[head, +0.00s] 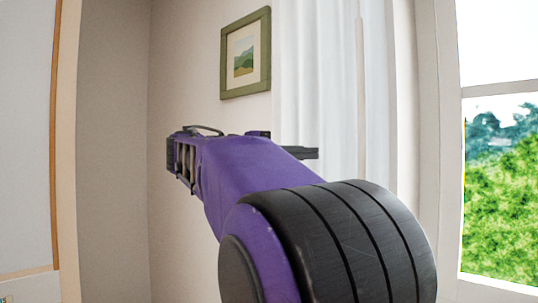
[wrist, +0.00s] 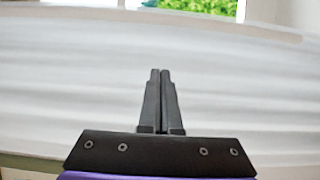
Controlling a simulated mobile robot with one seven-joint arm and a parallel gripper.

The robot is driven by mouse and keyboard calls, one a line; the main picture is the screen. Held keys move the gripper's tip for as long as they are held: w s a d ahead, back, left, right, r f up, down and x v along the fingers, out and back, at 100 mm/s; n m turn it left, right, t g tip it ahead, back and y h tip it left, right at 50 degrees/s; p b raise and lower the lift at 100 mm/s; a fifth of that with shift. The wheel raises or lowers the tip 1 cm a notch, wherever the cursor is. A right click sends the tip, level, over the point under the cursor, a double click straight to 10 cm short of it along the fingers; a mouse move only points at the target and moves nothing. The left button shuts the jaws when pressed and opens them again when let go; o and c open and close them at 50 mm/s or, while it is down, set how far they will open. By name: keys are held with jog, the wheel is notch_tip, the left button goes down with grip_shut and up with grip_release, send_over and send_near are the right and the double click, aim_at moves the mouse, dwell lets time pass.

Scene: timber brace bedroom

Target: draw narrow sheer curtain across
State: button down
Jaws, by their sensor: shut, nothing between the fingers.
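The narrow sheer white curtain (head: 318,85) hangs in vertical folds beside the window in the head view, bunched at the window's left side. Its lower part is hidden behind my arm. My gripper (head: 312,153) is shut and empty in front of the curtain, pointing right. In the wrist view the curtain (wrist: 70,85) fills most of the picture, turned sideways with its folds running across. My gripper's two dark fingers (wrist: 160,72) are together in front of it. I cannot tell whether the fingertips touch the cloth.
The window (head: 500,180) with green trees outside is at the right, its frame (head: 432,130) next to the curtain. A green-framed picture (head: 246,53) hangs on the wall left of the curtain. A pale panel with a wooden edge (head: 55,140) stands at the far left.

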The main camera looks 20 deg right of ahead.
aim_at(343, 153)
jog(key=d, duration=0.5)
jog(key=shift+s+d, duration=0.3)
jog(key=shift+s, duration=0.05)
jog(key=shift+s+d+b, duration=0.15)
jog(key=shift+s+b, duration=0.2)
jog(key=shift+s, duration=1.4)
jog(key=shift+d, duration=0.1)
